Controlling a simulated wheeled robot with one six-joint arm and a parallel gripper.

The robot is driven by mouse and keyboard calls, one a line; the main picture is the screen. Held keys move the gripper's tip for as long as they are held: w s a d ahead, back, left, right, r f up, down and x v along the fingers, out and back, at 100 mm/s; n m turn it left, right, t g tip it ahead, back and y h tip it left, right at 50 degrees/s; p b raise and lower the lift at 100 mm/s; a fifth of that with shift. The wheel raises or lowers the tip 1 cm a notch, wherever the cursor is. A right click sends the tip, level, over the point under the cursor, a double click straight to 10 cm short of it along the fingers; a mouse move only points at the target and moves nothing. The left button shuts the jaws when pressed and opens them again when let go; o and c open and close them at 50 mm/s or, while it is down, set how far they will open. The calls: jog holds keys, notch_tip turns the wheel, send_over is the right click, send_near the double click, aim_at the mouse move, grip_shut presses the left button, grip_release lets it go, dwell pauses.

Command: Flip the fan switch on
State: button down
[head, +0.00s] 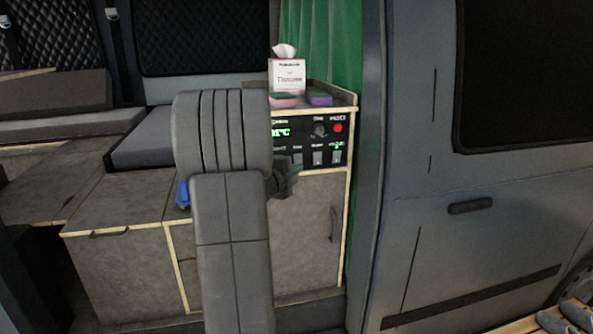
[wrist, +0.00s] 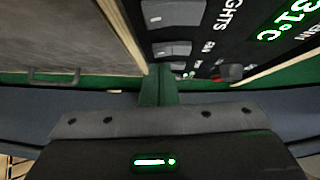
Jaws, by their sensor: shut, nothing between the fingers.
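The control panel (head: 328,131) is a black face in the side of the low cabinet, with a row of grey rocker switches. The fan switch (head: 297,159) appears to be the one under a short, blurred label; in the wrist view it seems to be the second grey rocker (wrist: 172,48), beside the one marked LIGHTS (wrist: 174,12). I cannot tell which way it is tipped. My gripper (head: 295,169) is at the panel's lower edge, just below the switch row. Its green fingers (wrist: 158,88) are together and empty, close to the switches; contact is unclear.
A tissue box (head: 287,77), a pink sponge (head: 283,101) and a purple sponge (head: 319,99) sit on the cabinet top. The panel also has a knob (head: 319,130) and a red button (head: 338,127). A green curtain (head: 335,45) hangs behind. My arm hides the panel's left part.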

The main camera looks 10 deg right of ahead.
jog(key=shift+w, duration=0.3)
jog(key=shift+w+f+m+b, duration=0.15)
jog(key=shift+w+m+b, duration=0.15)
jog(key=shift+b, duration=0.95)
